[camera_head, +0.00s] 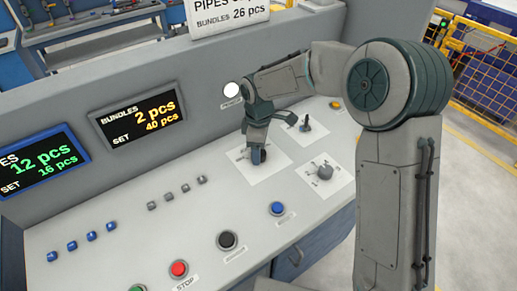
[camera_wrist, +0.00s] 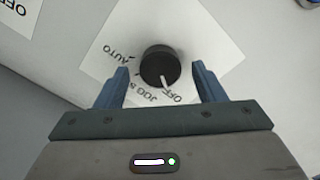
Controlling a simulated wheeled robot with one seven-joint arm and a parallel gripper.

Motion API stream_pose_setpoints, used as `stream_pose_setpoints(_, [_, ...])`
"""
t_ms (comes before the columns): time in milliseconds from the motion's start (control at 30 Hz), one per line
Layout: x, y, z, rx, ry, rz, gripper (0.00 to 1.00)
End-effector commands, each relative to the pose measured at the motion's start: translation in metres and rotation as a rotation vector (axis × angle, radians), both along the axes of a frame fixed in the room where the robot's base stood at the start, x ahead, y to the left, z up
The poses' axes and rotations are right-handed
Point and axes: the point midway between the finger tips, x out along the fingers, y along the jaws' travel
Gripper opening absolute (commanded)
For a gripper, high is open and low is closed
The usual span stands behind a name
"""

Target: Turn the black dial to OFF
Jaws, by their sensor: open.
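The black dial (camera_wrist: 160,64) sits on a white label plate (camera_wrist: 205,45) marked AUTO, JOG and OFF in the wrist view. Its white pointer line points toward the OFF lettering. My gripper (camera_wrist: 160,80) is open, with one blue finger on each side of the dial and a visible gap to each. In the head view my gripper (camera_head: 257,150) is low over the panel at the same plate (camera_head: 270,166), and the dial is mostly hidden by the fingers there.
A grey knob (camera_head: 324,172) on another plate stands to the right, and a small lever switch (camera_head: 305,125) stands behind. Blue (camera_head: 277,208), black (camera_head: 227,240) and red (camera_head: 179,269) buttons line the front. A display (camera_head: 138,113) is on the panel's back wall.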

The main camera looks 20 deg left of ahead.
Motion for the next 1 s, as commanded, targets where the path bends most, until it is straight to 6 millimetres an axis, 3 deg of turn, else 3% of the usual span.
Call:
stream_pose_setpoints(500, [0.001,0.001,0.108,0.005,-0.006,0.000,0.63])
stream_pose_setpoints(700, [0.000,0.001,0.126,0.002,-0.003,0.000,0.63])
stream_pose_setpoints(1000, [0.000,0.001,0.129,0.002,-0.003,0.001,0.63])
